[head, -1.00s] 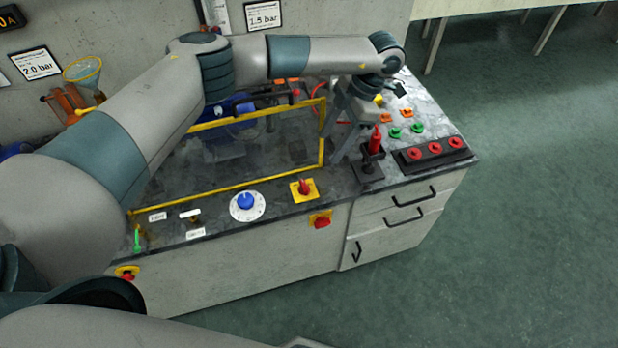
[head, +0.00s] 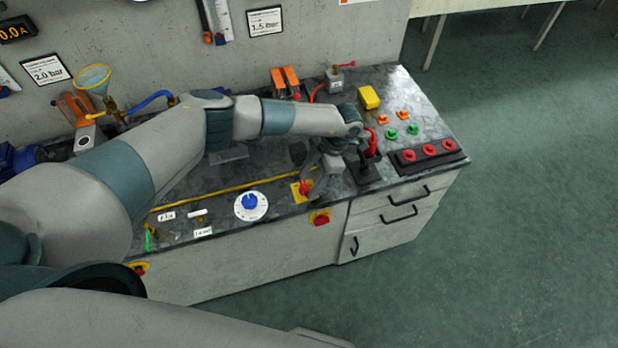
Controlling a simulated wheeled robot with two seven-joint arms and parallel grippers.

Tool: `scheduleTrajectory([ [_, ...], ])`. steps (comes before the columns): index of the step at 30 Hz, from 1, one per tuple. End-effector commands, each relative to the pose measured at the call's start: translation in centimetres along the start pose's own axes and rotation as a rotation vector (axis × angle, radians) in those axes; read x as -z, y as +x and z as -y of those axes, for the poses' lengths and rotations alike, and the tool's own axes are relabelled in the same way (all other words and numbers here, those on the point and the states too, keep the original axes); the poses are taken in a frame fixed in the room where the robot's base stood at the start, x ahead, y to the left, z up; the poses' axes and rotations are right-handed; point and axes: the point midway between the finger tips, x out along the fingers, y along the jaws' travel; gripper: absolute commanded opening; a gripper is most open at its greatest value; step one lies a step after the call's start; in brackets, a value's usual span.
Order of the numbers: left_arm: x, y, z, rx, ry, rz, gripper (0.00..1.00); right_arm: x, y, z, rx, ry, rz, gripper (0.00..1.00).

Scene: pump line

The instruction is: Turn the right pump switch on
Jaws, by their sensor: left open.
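A red rotary switch (head: 305,187) on a yellow plate sits on the bench's front edge. I cannot tell for sure that it is the right pump switch. My left gripper (head: 322,188) is open and points down just right of this switch. One finger comes close to it or partly covers it; contact cannot be told. My right gripper is out of view.
A blue dial (head: 250,206) and small white labels (head: 166,216) lie left of the switch. A red knob (head: 320,217) is on the front face below. A black strip with red buttons (head: 430,151) is at right. A yellow bar (head: 235,188) runs along the bench.

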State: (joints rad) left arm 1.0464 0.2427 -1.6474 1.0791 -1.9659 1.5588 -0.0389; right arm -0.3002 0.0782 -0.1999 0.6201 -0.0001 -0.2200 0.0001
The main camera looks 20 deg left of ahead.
Motion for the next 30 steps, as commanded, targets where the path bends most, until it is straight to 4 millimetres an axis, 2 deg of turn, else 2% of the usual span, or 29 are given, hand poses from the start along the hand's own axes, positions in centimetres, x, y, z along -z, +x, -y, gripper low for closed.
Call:
scheduleTrajectory([
  [12, 0.0, 0.59, -0.01, -0.001, 0.0, 0.0, 0.56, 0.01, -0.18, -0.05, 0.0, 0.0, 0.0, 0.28],
  [17, 0.01, 0.57, -0.02, -0.001, 0.0, 0.0, 0.18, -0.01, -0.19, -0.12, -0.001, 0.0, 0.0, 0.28],
  [18, 0.01, 0.57, -0.02, -0.001, -0.001, 0.0, 0.15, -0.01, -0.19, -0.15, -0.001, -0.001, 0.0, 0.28],
  [30, -0.03, 0.65, -0.01, -0.018, 0.04, 0.001, 0.15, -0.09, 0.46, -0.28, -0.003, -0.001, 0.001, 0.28],
])
